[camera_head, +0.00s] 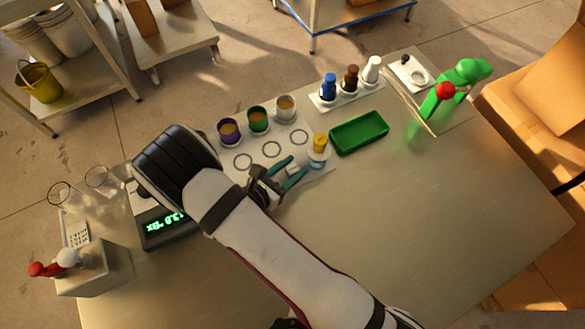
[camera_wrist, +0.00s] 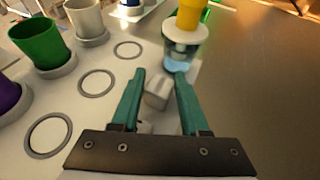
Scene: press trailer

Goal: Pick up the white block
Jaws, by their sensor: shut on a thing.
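The white block (camera_wrist: 158,92) sits between the two teal fingers of my gripper (camera_wrist: 160,80) in the wrist view, just behind the fingertips. My gripper is shut on it. In the head view my gripper (camera_head: 294,170) is over the white mat, beside the jar with the yellow top, and the block (camera_head: 291,169) shows only as a small pale patch between the fingers. I cannot tell whether the block is clear of the mat.
The jar with a yellow top (camera_wrist: 187,38) stands just beyond the fingertips. Purple, green and white cups (camera_head: 285,107) stand behind. A green tray (camera_head: 359,132) lies to the right. A scale (camera_head: 160,228) is left. The table's right front is clear.

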